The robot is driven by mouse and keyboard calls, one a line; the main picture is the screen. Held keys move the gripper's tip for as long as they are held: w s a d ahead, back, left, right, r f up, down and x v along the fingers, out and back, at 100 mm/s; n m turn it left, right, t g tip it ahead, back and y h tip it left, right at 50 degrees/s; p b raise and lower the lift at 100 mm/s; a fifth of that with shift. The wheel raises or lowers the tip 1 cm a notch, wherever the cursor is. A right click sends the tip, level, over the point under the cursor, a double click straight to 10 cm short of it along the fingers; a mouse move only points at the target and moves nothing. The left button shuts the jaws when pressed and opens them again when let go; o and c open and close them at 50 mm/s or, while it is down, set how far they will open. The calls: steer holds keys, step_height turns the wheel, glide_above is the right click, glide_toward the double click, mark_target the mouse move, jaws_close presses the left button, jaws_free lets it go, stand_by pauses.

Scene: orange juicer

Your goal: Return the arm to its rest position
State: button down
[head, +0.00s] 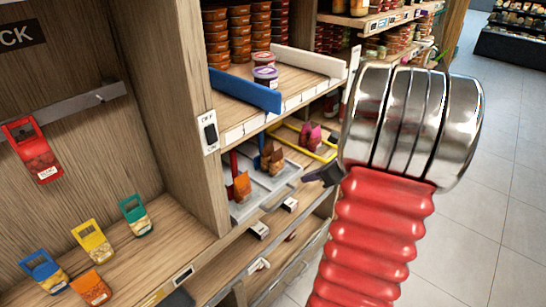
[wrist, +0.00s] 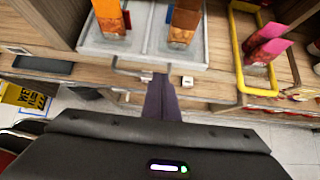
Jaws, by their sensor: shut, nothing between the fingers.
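My arm fills the right of the head view, with a ribbed red sleeve and a shiny metal cuff. My gripper (head: 324,175) shows only as a dark tip to the left of the cuff; the rest of it is hidden. In the wrist view my gripper (wrist: 161,100) is a pair of dark purple fingers pressed together, with nothing between them. The fingers point at the front edge of a shelf, just below a grey tray (wrist: 139,52). I cannot tell whether they touch that edge.
The tray holds orange and brown packets (wrist: 184,22). A yellow-framed bin (wrist: 240,72) with pink packets is to its right. A blue divider (head: 245,90) and a switch (head: 210,132) are on the shelving. A red pack (head: 33,150) hangs at left. Tiled floor (head: 495,200) is open at right.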

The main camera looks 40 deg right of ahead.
stand_by(0.3)
steer(key=s+a+f+n+g+y, duration=0.1)
steer(key=s+a+f+n+g, duration=0.15)
steer(key=s+a+n, duration=0.35)
steer(key=a+r+n, duration=0.4)
steer(key=a+n, duration=0.5)
steer(key=a, duration=0.2)
steer(key=s+a+r+n+h, duration=0.1)
steer(key=a+r+n, duration=0.4)
steer(key=a+n, duration=0.5)
steer(key=s+a+r+n+h, duration=0.1)
steer(key=a+r+n, duration=0.4)
steer(key=a+n, duration=0.4)
steer(key=a+g, duration=0.1)
steer(key=a, duration=0.2)
steer(key=shift+a+r+n, duration=0.25)
steer(key=shift+a+n, duration=0.1)
steer(key=shift+n, duration=0.05)
steer(key=shift+s, duration=0.1)
